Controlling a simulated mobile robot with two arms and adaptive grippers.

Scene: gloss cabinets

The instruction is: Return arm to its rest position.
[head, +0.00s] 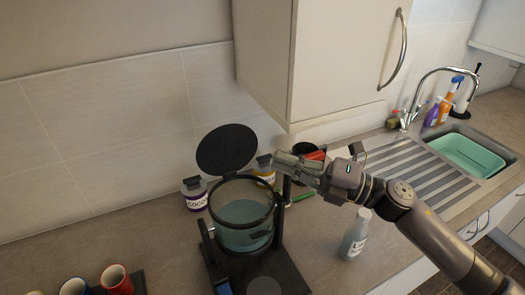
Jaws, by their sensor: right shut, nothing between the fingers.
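My right arm reaches in from the lower right, across the counter. My right gripper (290,162) is shut and empty, just above and to the right of the coffee machine's clear tank (243,222). From this view I cannot tell whether it touches the tank's rim. The tank holds bluish liquid, and its round black lid (226,149) stands open, tilted up at the back. My left gripper is not in view.
A bottle (355,235) stands below my right arm. Jars, one labelled jar (195,193) among them, stand behind the machine. Mugs (116,279) are at the lower left. A wall cabinet (325,60) hangs above the gripper. A sink with a green basin (467,155) is at right.

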